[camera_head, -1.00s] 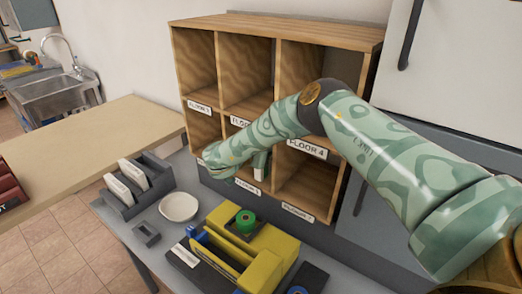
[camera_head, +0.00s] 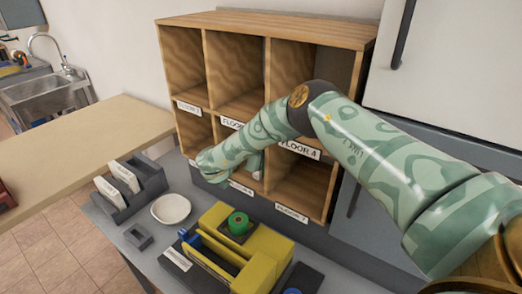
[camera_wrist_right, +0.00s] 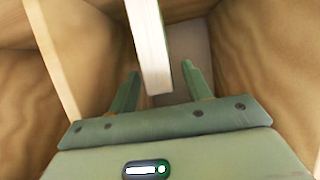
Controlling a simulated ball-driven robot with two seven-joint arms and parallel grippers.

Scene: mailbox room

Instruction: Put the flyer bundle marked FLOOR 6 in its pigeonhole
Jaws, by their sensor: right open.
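The pigeonhole unit (camera_head: 262,32) is wooden, with two rows of three holes. My right arm reaches across its front into the lower middle hole, above a label (camera_head: 241,187) too small to read surely. In the right wrist view my right gripper (camera_wrist_right: 160,70) is open inside a wooden hole. A white flyer bundle (camera_wrist_right: 148,45) stands between and beyond the fingertips, with gaps on both sides. Its marking does not show. In the head view my wrist hides most of the gripper and bundle. My left gripper is out of view.
The FLOOR 4 label (camera_head: 299,149) is close to my forearm. On the grey counter are a rack with white bundles (camera_head: 130,188), a white bowl (camera_head: 171,208) and a yellow caddy (camera_head: 255,262). A wooden table (camera_head: 75,150) is at left, a white cabinet (camera_head: 450,80) at right.

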